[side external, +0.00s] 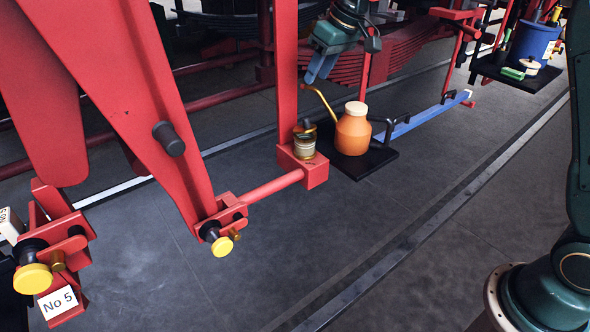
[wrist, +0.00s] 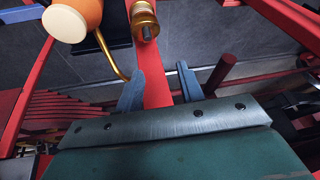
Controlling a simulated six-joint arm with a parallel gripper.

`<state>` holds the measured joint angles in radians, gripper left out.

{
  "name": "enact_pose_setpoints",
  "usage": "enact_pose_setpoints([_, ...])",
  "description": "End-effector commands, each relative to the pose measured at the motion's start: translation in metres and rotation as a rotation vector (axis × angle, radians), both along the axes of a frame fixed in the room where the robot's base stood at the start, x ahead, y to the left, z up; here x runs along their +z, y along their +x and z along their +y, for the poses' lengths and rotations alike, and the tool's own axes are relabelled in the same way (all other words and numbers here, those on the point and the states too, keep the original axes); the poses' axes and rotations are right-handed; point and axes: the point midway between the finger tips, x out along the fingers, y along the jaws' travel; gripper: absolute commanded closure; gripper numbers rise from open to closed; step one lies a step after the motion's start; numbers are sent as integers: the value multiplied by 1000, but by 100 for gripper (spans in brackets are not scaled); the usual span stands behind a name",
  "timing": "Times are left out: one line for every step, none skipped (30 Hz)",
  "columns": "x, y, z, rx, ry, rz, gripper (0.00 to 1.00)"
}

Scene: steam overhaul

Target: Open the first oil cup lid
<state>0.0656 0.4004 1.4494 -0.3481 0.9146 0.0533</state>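A small brass cup with a pale ribbed body (side external: 304,146) stands on a red block at the foot of a red post. It also shows in the wrist view as a brass fitting (wrist: 145,22) at the top. I cannot tell whether its lid is open or shut.
An orange oil can (side external: 353,132) with a long brass spout stands on a black tray (side external: 372,160) right of the cup. The spout reaches up toward my gripper. Red posts and rods surround the area. A blue bucket (side external: 534,40) stands far right. The front floor is clear.

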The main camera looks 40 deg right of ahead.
Motion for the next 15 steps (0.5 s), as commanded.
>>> enact_pose_setpoints([1,-6,-2,-19,-14,-5,62])
enact_pose_setpoints([1,-8,-4,-31,-23,-8,62])
enact_pose_setpoints([1,-11,-6,-43,-33,-10,62])
enact_pose_setpoints([1,-13,-8,-51,-39,-12,62])
enact_pose_setpoints([1,-15,-9,-59,-45,-12,62])
enact_pose_setpoints([1,-16,-11,-65,-50,-14,62])
enact_pose_setpoints([1,-17,-12,-69,-54,-15,62])
enact_pose_setpoints([1,-18,-12,-72,-56,-16,62])
enact_pose_setpoints([1,-18,-13,-74,-58,-17,62])
enact_pose_setpoints([1,-18,-13,-75,-59,-17,62])
enact_pose_setpoints([1,-18,-13,-76,-60,-17,62])
enact_pose_setpoints([1,-18,-13,-76,-60,-17,62])
enact_pose_setpoints([0,-18,-13,-76,-59,-17,62])
enact_pose_setpoints([0,-18,-13,-76,-59,-16,62])
enact_pose_setpoints([0,-18,-13,-76,-59,-16,62])
